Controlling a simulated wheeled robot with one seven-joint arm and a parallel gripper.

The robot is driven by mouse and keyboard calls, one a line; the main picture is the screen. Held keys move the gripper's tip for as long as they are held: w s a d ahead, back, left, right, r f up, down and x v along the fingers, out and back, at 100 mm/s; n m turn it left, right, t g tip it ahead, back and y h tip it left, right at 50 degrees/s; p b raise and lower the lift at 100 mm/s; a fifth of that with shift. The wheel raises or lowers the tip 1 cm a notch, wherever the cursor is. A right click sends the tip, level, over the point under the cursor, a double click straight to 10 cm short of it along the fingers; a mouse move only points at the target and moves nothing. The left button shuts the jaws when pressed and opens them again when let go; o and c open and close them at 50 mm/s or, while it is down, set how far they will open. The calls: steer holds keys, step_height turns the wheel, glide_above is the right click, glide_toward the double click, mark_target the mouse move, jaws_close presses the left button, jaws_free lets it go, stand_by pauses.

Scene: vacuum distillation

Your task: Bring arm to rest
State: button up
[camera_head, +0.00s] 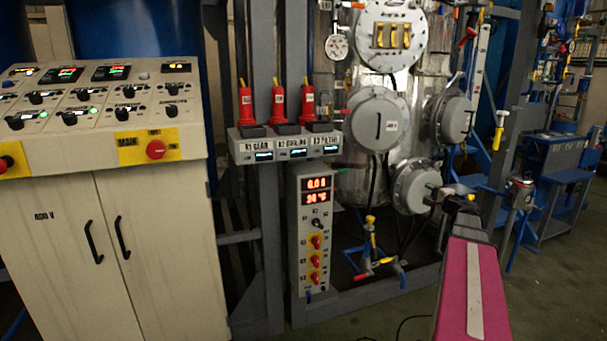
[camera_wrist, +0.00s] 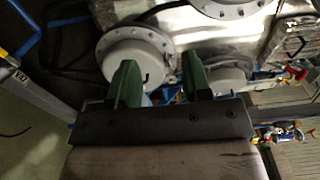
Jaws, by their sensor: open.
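My gripper (camera_wrist: 160,72) shows in the wrist view as two green fingers set apart, open with nothing between them. Behind the fingers are round grey bolted flanges on the silver vessel. In the head view my magenta arm reaches up from the bottom right, and the green tip of my gripper (camera_head: 432,187) shows small in front of the lower round flange (camera_head: 413,186). I cannot tell how far the fingers are from that flange.
A control cabinet (camera_head: 150,235) with a red button (camera_head: 155,149) stands at left. Three red-handled units (camera_head: 277,103) sit on a labelled shelf above a panel with red digits (camera_head: 317,191). Pipes and valves (camera_head: 371,245) lie low beside the vessel. Open floor (camera_head: 545,290) shows at lower right.

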steer(key=s+a+f+n+g, duration=0.45)
steer(key=a+f, duration=0.45)
steer(key=a, duration=0.3)
steer(key=s+a+f+n+g, duration=0.4)
steer(key=s+a+f+g, duration=0.15)
steer(key=a+f, duration=0.45)
steer(key=s+a+f+n+g+h, duration=0.2)
steer(key=s+a+f+g+h, duration=0.1)
steer(key=s, duration=0.4)
steer(key=s+a+f+n+g+h, duration=0.3)
steer(key=s+a+f+g, duration=0.1)
steer(key=s, duration=0.3)
steer(key=shift+s+f+n, duration=0.3)
steer(key=shift+f+n, duration=0.05)
steer(key=shift+f, duration=0.5)
steer(key=shift+a, duration=0.1)
